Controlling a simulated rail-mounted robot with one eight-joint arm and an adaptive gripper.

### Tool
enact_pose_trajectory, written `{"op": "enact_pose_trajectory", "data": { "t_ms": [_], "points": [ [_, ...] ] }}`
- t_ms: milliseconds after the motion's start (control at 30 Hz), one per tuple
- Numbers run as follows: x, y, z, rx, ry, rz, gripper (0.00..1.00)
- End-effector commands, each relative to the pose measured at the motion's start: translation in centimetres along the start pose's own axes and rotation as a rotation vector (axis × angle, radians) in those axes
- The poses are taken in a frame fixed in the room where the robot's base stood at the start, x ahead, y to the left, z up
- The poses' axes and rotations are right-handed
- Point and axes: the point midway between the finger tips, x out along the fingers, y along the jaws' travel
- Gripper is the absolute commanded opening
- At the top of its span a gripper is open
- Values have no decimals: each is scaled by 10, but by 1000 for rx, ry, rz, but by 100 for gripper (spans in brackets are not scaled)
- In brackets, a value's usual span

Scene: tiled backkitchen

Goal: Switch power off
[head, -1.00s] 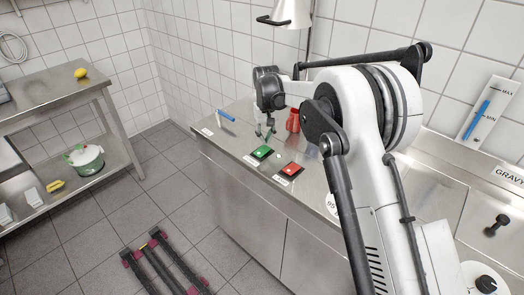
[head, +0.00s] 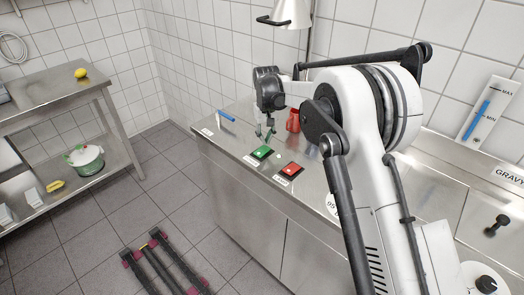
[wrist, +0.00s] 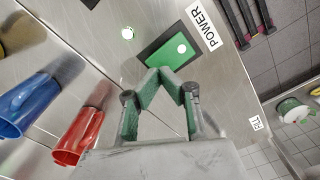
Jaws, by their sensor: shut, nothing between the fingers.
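A green switch (head: 262,153) in a dark frame sits on the steel counter. The wrist view shows this green switch (wrist: 167,56) with a pale round spot, next to a label reading POWER (wrist: 203,27). A red switch (head: 292,169) in a dark frame lies to its right in the head view, with a small pale light (wrist: 127,33) between them. My gripper (head: 266,136) points down just behind the green switch. In the wrist view my gripper (wrist: 160,74) is shut and empty, its fingertips overlapping the switch's near edge; I cannot tell whether they touch.
A red jug (head: 293,121) stands right of my gripper; the wrist view also shows a blue jug (wrist: 27,104). A blue-handled item (head: 225,116) is at the counter's left end. A steel shelf table (head: 62,88) stands across the floor. The counter front is clear around the switches.

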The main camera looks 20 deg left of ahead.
Motion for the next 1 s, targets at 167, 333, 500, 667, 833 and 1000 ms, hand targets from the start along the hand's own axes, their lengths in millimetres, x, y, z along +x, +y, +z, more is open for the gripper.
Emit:
{"op": "enact_pose_trajectory", "data": {
  "t_ms": [167,333,500,667,833,1000],
  "points": [
    [2,0,0,0,0,0,0],
    [5,0,0,0,0,0,0],
    [7,0,0,0,0,0,0],
    [9,0,0,0,0,0,0],
    [11,0,0,0,0,0,0],
    [13,0,0,0,0,0,0]
  ]
}}
